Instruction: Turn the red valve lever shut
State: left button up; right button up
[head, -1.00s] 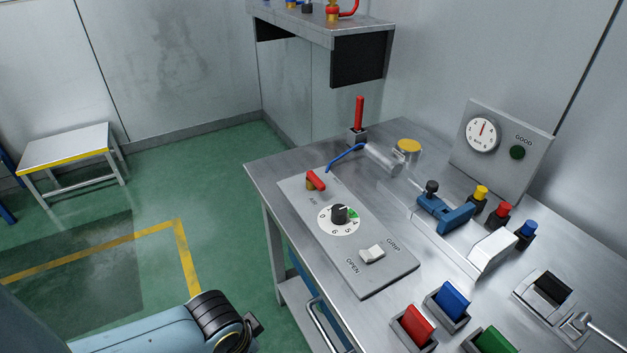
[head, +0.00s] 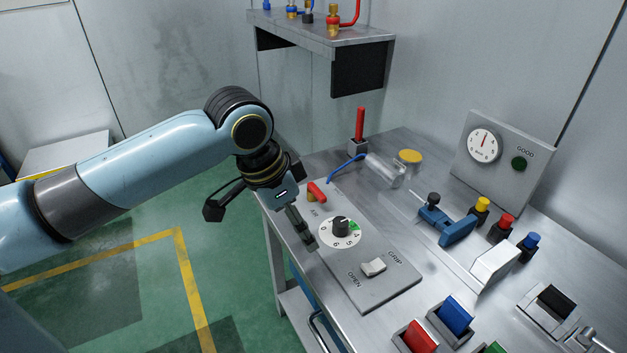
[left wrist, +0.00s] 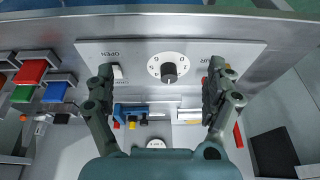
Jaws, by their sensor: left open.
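The red valve lever (head: 316,190) sits on a brass body at the far left corner of the grey control panel (head: 375,285), beside the AIR label. My left gripper (head: 303,232) is above the panel's left edge, nearer than the lever and apart from it in the head view. In the left wrist view my left gripper (left wrist: 160,75) has its two fingers spread wide with nothing between them. The lever is mostly hidden behind the right-hand finger there; only a bit of red shows. My right gripper is not in view.
A black knob (head: 340,225) on a numbered dial and a white GRIP/OPEN switch (head: 373,267) are on the same panel. A clear cylinder (head: 386,170) with a blue hose lies behind. A red upright handle (head: 360,123) stands at the back edge.

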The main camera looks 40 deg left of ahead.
pick_arm(q)
send_near(315, 190)
jog(key=s+r, duration=0.1)
jog(key=x, duration=0.3)
jog(key=b+x, duration=0.1)
jog(key=x, duration=0.1)
jog(key=b+x, duration=0.1)
jog(key=x, duration=0.2)
jog(key=shift+w+f, duration=0.2)
jog(key=shift+w, duration=0.25)
jog(key=shift+w+f, duration=0.25)
jog(key=shift+f, duration=0.35)
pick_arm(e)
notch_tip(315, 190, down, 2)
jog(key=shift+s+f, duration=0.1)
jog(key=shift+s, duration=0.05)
